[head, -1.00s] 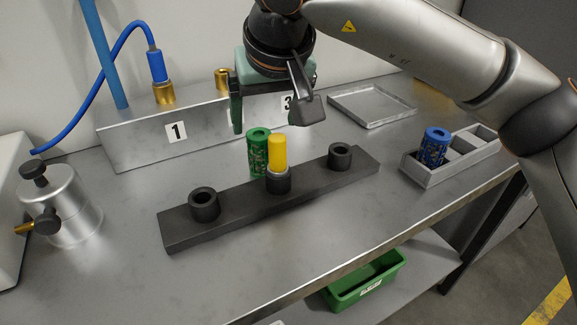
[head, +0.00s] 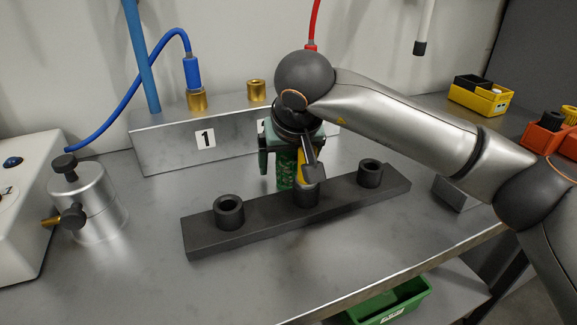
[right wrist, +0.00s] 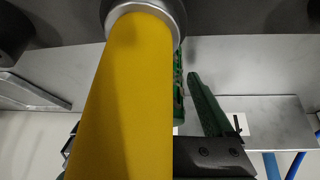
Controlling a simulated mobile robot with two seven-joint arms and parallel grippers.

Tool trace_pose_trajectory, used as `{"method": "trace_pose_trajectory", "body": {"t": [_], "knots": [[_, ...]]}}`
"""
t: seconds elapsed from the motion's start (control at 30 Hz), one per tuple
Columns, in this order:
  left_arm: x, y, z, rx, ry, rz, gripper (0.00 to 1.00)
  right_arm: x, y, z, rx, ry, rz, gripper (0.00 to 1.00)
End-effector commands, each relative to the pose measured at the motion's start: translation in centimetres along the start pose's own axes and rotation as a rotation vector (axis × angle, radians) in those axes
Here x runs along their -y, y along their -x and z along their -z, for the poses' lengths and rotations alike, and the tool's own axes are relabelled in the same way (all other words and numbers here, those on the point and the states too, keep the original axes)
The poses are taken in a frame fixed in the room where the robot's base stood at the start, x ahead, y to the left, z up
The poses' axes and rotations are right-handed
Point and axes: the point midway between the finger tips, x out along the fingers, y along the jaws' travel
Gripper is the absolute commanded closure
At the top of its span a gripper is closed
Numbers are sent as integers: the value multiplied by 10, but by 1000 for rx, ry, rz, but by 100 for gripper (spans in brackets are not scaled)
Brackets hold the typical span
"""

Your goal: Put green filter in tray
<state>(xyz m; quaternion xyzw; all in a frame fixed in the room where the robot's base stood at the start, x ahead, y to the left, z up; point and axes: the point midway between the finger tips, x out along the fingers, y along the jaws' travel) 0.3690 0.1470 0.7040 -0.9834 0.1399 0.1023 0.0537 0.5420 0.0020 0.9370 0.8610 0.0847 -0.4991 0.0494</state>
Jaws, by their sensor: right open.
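The green filter (head: 285,168) stands upright behind the black bar (head: 225,238), partly hidden by my gripper. A yellow cylinder (head: 300,180) stands in the bar's middle holder, in front of the filter. My right gripper (head: 289,172) is open and lowered over the filter, its fingers to either side of it. In the right wrist view the yellow cylinder (right wrist: 125,95) fills the foreground and hides much; a strip of the green filter (right wrist: 178,88) shows beside it, near a green finger (right wrist: 206,105). A grey tray's end (head: 455,193) shows under my arm; the rest is hidden. My left gripper is not in view.
The bar has empty holders at left (head: 229,213) and right (head: 370,173). A metal panel marked 1 (head: 165,150) is close behind. A silver canister (head: 88,205) stands left. A green bin (head: 395,303) sits below the table. The table's front is clear.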

Motion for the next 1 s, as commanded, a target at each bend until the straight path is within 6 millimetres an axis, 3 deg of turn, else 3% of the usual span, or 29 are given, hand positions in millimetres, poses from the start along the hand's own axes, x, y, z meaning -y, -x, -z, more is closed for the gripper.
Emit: {"method": "trace_pose_trajectory", "body": {"t": [0.27,1.0], "knots": [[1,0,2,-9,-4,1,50,0,-2,0,-1,1,0,12],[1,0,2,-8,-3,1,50,0,-2,0,-1,0,0,95]]}}
